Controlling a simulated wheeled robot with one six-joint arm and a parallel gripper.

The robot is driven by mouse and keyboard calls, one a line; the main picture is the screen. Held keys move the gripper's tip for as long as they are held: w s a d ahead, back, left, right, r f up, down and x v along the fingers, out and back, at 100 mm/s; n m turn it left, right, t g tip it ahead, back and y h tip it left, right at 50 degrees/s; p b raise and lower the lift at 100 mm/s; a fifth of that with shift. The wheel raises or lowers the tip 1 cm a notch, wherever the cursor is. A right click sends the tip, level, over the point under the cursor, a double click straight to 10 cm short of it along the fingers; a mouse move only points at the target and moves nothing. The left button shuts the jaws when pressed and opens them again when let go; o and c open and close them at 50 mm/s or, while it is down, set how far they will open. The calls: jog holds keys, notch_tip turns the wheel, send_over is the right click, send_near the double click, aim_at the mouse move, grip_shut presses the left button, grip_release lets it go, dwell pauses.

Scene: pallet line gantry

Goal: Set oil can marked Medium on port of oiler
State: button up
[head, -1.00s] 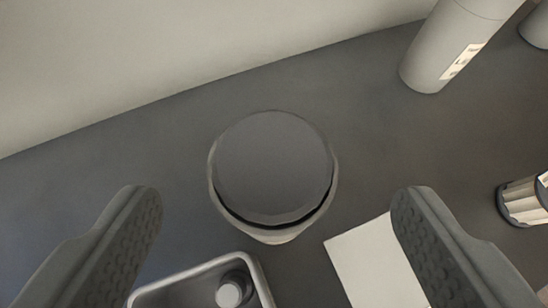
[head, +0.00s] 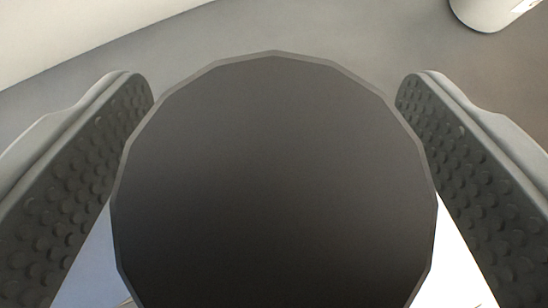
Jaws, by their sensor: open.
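A round object with a dark, flat top (head: 274,185) fills the middle of the head view, seen from straight above. Its sides and any marking are hidden, so I cannot tell whether it is the oil can marked Medium. My gripper (head: 274,100) is open, with one studded finger on each side of the round top. The fingers are close to its rim; I cannot tell whether they touch it. The oiler and its port cannot be made out.
A pale cylinder (head: 487,12) stands on the grey surface (head: 330,40) at the upper right, cut off by the frame. A pale wall (head: 80,30) runs along the upper left. Bare surface shows between them.

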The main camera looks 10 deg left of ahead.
jog(key=c, duration=1.4)
notch_tip(320, 180, up, 7)
jog(key=shift+s+d+r, duration=0.1)
jog(key=shift+s+d, duration=0.05)
jog(key=s+d, duration=0.3)
jog(key=s, duration=0.2)
jog(key=s+d, duration=0.4)
jog(key=s, duration=0.1)
jog(key=s+d, duration=0.4)
jog(key=s, duration=0.2)
jog(key=shift+d, duration=0.25)
